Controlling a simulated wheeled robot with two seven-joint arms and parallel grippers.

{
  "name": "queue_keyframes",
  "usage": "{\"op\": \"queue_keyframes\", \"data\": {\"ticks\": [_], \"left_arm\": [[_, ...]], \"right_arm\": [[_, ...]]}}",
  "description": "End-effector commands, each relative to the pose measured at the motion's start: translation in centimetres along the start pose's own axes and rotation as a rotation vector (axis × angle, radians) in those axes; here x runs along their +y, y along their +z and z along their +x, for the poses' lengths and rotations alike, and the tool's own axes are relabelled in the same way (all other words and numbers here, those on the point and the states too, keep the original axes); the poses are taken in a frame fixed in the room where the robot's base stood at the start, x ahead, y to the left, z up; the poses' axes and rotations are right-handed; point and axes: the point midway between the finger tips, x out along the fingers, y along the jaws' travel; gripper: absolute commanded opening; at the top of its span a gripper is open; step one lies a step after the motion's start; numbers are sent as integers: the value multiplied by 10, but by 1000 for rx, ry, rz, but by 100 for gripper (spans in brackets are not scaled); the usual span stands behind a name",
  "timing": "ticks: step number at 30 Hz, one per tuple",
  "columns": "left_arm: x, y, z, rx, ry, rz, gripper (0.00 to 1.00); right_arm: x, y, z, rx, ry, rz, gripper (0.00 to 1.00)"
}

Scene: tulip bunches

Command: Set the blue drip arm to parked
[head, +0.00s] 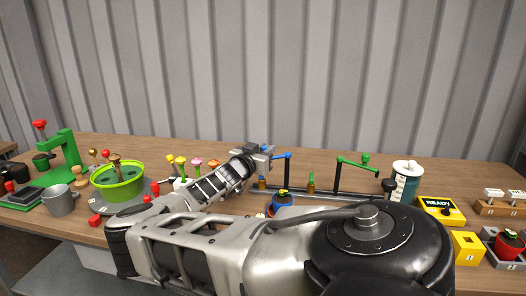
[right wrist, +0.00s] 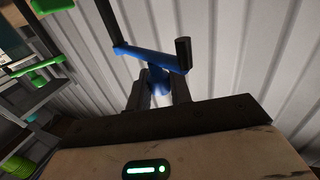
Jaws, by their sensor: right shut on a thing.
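The blue drip arm (head: 283,156) stands at the back of the table, on a dark post at the rear of the black rail. My right gripper (head: 267,151) reaches it from the left. In the right wrist view the blue arm (right wrist: 150,57) runs across in front of the jaws. My right gripper (right wrist: 160,90) is shut on the blue knob at its end, between the two dark fingers. My left gripper is not in view.
A green drip arm (head: 352,162) stands to the right on the same rail. A blue pot (head: 283,205) sits in front, partly hidden by my arm. A white-topped canister (head: 406,180) and a yellow READY box (head: 440,208) stand further right. A green bowl (head: 118,187) is at left.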

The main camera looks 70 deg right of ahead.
Motion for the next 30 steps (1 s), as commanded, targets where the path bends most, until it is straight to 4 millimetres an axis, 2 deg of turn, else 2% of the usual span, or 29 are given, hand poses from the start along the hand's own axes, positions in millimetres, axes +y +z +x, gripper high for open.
{"op": "queue_keyframes", "data": {"ticks": [1,3,11,16,20,30], "left_arm": [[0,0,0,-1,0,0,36],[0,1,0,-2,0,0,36],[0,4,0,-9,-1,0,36],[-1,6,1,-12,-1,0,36],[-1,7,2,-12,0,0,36],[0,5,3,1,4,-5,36]], "right_arm": [[0,-3,1,5,1,0,24],[0,-3,1,5,2,0,42],[0,-2,0,3,1,0,42],[0,-1,-11,3,0,0,42],[-1,0,-35,2,-2,1,42],[-1,-1,-120,2,-3,2,42]]}}
